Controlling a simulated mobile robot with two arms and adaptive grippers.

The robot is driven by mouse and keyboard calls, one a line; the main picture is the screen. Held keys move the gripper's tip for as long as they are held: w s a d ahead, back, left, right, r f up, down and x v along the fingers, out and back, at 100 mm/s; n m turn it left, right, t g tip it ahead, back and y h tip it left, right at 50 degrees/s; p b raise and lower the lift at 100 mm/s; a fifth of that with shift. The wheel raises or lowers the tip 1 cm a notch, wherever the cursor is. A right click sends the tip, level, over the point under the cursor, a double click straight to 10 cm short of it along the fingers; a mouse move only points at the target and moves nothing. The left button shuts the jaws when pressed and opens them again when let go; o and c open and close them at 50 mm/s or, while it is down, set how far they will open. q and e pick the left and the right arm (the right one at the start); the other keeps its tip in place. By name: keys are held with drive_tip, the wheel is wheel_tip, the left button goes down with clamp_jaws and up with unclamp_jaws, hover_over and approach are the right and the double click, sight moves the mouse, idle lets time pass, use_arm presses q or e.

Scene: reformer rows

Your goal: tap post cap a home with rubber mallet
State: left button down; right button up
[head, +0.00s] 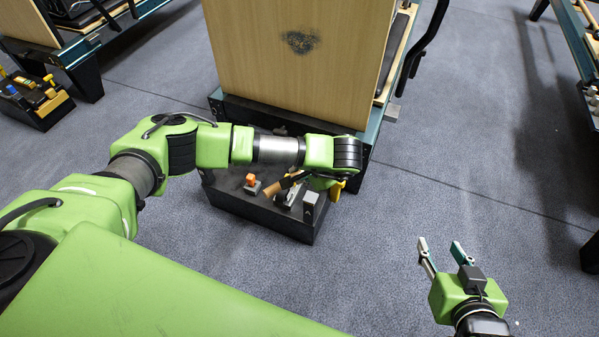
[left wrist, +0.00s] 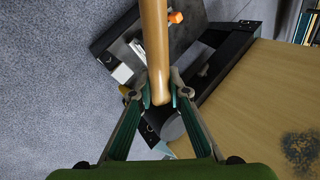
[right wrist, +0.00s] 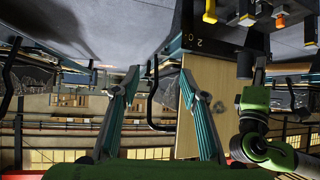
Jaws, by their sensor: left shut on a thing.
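In the left wrist view my left gripper (left wrist: 162,93) is shut on a pale wooden handle (left wrist: 155,40), which I take for the mallet's. The handle runs out of the top of that view. In the head view a piece of the wooden handle (head: 273,189) shows over the dark tray, beside my left wrist, which hides most of the gripper. A dark cylinder (left wrist: 173,124) lies just beyond the handle's rounded end; I cannot tell if it is the mallet head. I cannot make out post cap a. My right gripper (head: 440,248) is open and empty, over bare floor.

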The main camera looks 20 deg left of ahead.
drive_tip(key=w+a+r+t+y+b, duration=0.1)
drive_tip(key=w+r+t, duration=0.4)
drive_tip(key=r, duration=0.6)
drive_tip(key=shift+a+r+t+y+b, duration=0.2)
drive_tip(key=shift+a+t+y+b, duration=0.2)
drive_tip(key=shift+a+t+b, duration=0.45)
drive_tip(key=shift+a, duration=0.1)
